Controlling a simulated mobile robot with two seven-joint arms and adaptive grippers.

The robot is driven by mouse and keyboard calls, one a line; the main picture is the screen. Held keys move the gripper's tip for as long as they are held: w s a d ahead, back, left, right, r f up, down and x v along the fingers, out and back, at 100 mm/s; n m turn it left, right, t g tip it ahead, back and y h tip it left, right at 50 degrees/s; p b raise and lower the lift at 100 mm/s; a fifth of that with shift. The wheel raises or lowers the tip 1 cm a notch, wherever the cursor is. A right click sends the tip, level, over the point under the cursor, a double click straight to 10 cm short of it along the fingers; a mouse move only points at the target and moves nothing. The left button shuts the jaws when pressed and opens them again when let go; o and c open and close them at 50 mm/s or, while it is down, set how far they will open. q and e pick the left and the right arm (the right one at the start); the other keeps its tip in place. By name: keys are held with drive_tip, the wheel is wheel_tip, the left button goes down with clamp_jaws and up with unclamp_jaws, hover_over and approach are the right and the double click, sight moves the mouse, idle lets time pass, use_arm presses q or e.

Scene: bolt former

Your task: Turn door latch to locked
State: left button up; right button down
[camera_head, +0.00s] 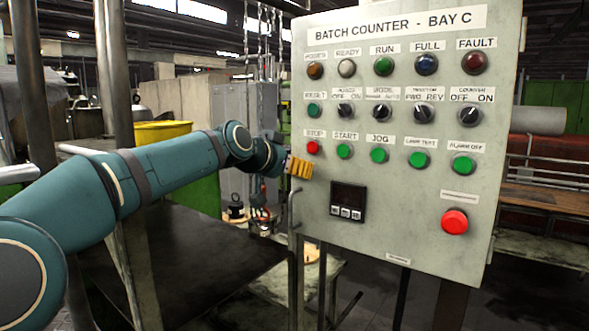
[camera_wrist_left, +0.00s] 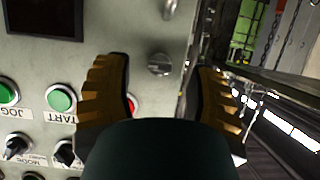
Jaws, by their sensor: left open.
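The door latch (camera_wrist_left: 159,64) is a small round metal knob with a raised bar, on the grey panel door near its edge. In the left wrist view it sits ahead of the gap between the fingers, apart from both. I cannot tell whether it is locked. In the head view I cannot make it out; my gripper likely covers it. My left gripper (camera_wrist_left: 165,93) has yellow-brown ribbed fingers, spread and empty. In the head view the left gripper (camera_head: 299,168) is at the left edge of the panel, below the red STOP button (camera_head: 313,147). My right gripper is not in view.
The panel (camera_head: 400,235) carries lamps, knobs and push buttons, a small black display (camera_head: 348,200) and a large red button (camera_head: 455,222). A bar handle (camera_head: 292,210) stands out at its left edge, below my gripper. A dark table (camera_head: 200,260) lies under my left arm.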

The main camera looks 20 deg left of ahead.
use_arm(q)
drive_tip(key=shift+w+d+f, duration=0.2)
drive_tip(key=shift+w+f, duration=0.1)
drive_tip(key=shift+w, duration=0.3)
drive_tip(key=shift+c, duration=0.5)
clamp_jaws()
